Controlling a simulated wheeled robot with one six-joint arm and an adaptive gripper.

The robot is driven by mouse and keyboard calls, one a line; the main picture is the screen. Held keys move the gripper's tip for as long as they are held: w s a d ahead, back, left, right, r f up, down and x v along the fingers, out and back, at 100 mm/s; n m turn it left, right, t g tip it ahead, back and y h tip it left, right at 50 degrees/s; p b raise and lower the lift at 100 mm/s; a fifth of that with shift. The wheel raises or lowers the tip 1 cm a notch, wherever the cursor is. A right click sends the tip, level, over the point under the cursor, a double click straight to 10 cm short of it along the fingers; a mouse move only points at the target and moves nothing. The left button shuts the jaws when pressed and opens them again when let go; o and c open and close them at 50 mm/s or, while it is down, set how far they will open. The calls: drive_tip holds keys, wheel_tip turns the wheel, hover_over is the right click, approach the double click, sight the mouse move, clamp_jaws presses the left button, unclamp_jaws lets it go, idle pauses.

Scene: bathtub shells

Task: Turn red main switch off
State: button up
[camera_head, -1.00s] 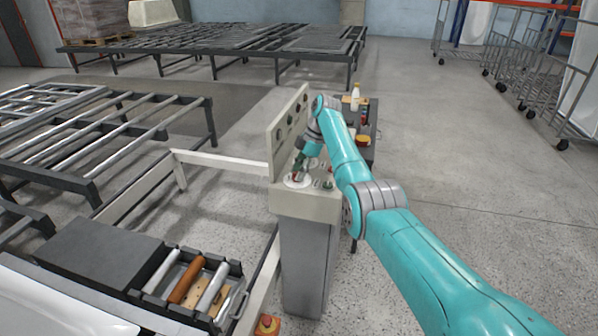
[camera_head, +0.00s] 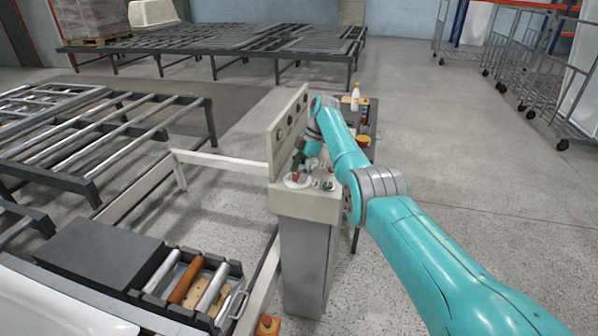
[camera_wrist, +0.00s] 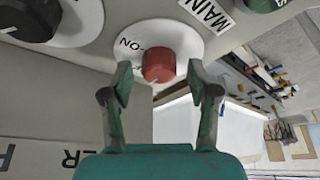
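The red main switch (camera_wrist: 158,65) is a round knob on a white disc, with "ON" and "MAIN" lettering upside down in the wrist view. A small pale mark shows at the knob's lower edge. In the head view the red switch (camera_head: 296,177) sits on the sloped top of the control console (camera_head: 307,206). My gripper (camera_wrist: 159,78) is open, with one finger on each side of the knob in the picture and gaps between. I cannot tell how far the fingertips are from it in depth. My gripper (camera_head: 299,163) also shows just above the console top.
A black knob (camera_wrist: 30,18) and a green control (camera_wrist: 262,4) flank the red switch. An upright panel (camera_head: 275,143) stands along the console's left side. A dark cart with bottles (camera_head: 355,98) stands behind it. Open floor lies to the right.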

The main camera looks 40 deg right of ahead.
drive_tip(key=v, duration=1.2)
idle(0.8)
